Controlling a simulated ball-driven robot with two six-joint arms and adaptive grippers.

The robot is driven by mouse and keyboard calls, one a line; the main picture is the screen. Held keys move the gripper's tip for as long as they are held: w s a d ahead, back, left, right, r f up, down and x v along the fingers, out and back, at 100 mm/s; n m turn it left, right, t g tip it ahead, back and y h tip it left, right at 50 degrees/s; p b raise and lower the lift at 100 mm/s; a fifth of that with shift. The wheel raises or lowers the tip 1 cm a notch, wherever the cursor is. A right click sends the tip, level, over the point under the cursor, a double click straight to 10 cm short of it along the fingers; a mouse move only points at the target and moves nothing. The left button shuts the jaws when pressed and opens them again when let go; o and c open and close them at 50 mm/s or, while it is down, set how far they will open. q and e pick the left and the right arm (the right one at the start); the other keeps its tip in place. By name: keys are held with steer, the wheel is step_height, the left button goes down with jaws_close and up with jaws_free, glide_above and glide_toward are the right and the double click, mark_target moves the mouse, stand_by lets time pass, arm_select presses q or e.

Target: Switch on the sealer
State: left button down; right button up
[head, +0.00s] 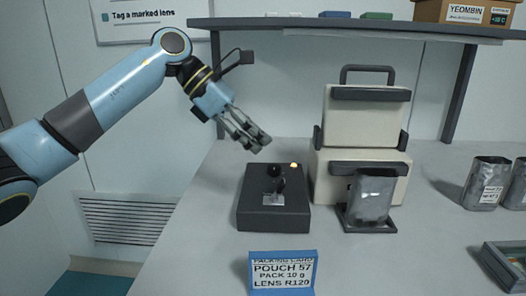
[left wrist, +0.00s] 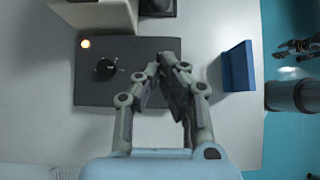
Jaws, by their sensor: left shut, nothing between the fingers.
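The sealer (head: 364,122) is a cream machine with dark bars and a dark handle on top, at the back of the table. To its left is a dark control box (head: 252,210) with a black ball knob (head: 274,171) on a short lever and a lit orange lamp (head: 294,166). My left gripper (head: 259,145) is shut and empty, above and behind the box, apart from the knob. In the left wrist view, its fingertips (left wrist: 170,60) are over the box's right part, with the knob (left wrist: 106,68) to their left. A small gripper-like shape (left wrist: 297,45), perhaps my right gripper, shows at the right edge.
A silver pouch (head: 370,199) stands at the sealer's front. A blue-framed card (head: 283,273) stands in front of the control box. More pouches (head: 487,182) and a tray (head: 503,270) are at the right. A shelf (head: 330,28) with a carton (head: 465,12) spans above.

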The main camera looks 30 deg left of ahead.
arm_select(q)
steer(key=r, duration=0.2)
steer(key=a+r+p, duration=0.1)
steer(key=r, duration=0.1)
steer(key=shift+s, duration=0.25)
stand_by(0.3)
